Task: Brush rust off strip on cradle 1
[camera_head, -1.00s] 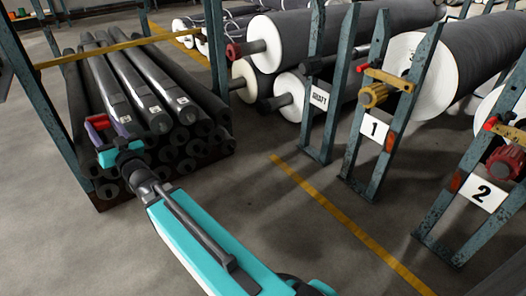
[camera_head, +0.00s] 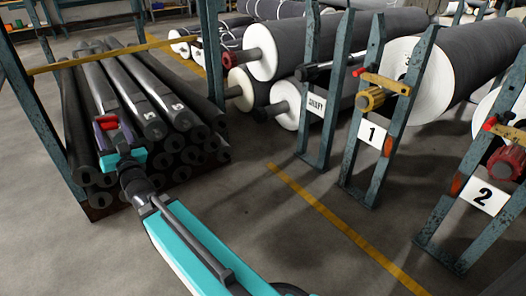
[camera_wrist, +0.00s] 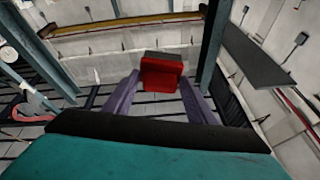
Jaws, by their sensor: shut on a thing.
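Cradle 1 (camera_head: 361,182) is a worn blue-green post frame at the right in the head view, with a white plate marked 1 (camera_head: 371,134). My gripper (camera_head: 108,132) is at the left, in front of the dark tubes and well away from cradle 1. In the wrist view its purple fingers are shut on a red block (camera_wrist: 161,76) with a dark grey side; I see no bristles.
A rack of dark tubes (camera_head: 185,150) stands behind my gripper, with blue-green posts and a yellow bar (camera_head: 100,57). Cradle 2 (camera_head: 440,222) stands at the far right. Large grey rolls (camera_head: 330,40) lie behind. The floor around the yellow line (camera_head: 340,233) is clear.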

